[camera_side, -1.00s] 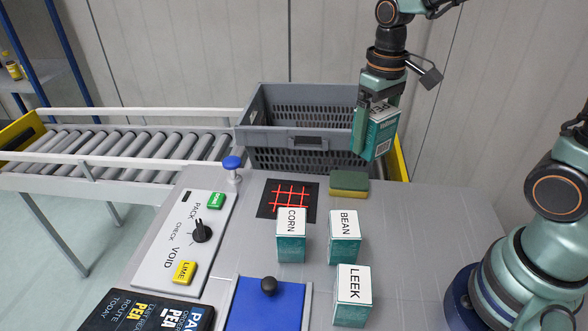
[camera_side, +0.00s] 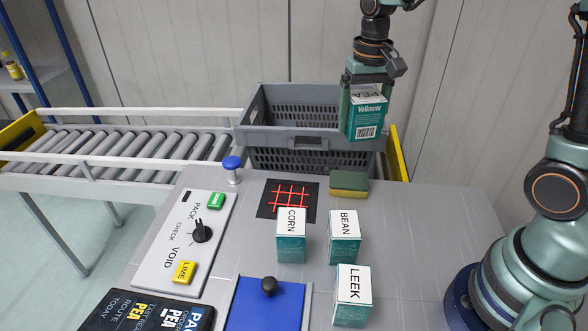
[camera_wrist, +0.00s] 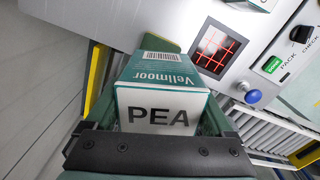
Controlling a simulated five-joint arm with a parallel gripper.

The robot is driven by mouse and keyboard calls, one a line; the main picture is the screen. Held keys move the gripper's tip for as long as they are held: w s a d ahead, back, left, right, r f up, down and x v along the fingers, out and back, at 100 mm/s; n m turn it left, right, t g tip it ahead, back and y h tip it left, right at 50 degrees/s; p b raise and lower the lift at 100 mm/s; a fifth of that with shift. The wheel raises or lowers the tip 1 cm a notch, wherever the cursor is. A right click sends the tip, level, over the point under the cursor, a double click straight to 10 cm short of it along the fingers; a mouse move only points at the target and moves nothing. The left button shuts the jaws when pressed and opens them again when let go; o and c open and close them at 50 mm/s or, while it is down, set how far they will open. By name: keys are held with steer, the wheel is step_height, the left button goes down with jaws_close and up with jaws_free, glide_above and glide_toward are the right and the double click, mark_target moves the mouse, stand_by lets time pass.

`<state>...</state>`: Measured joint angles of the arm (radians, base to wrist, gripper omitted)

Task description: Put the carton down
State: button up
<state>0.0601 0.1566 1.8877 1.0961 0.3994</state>
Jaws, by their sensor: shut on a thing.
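A teal and white carton (camera_side: 367,119) is held in my gripper (camera_side: 367,100). In the wrist view the held carton (camera_wrist: 158,112) reads PEA on its white end and Vellmoor on its teal side. My gripper is shut on it, with a finger on each side. In the side view the carton is up in the air, overlapping the right end of the grey crate (camera_side: 290,136). I cannot tell whether it is over the crate or in front of it. What the crate holds is hidden.
Cartons marked CORN (camera_side: 291,248), BEAN (camera_side: 344,250) and LEEK (camera_side: 352,308) stand on the table. A sponge (camera_side: 349,184), a black pad with a red grid (camera_side: 287,210) and a blue knob (camera_side: 232,166) lie nearer the crate. A roller conveyor (camera_side: 120,157) runs left.

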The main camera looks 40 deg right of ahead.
steer(key=w+d+f+m, duration=0.4)
steer(key=w+d+m, duration=0.3)
steer(key=m, duration=0.4)
steer(key=w+d+f+m, duration=0.4)
steer(key=w+d+m, duration=0.3)
steer(key=m, duration=0.4)
steer(key=f, duration=1.9)
steer(key=shift+w+d+f, duration=0.15)
steer(key=shift+d+f, duration=0.05)
steer(key=shift+f, duration=0.1)
steer(key=o, duration=1.4)
steer(key=shift+f, duration=0.15)
step_height(320, 180, up, 12)
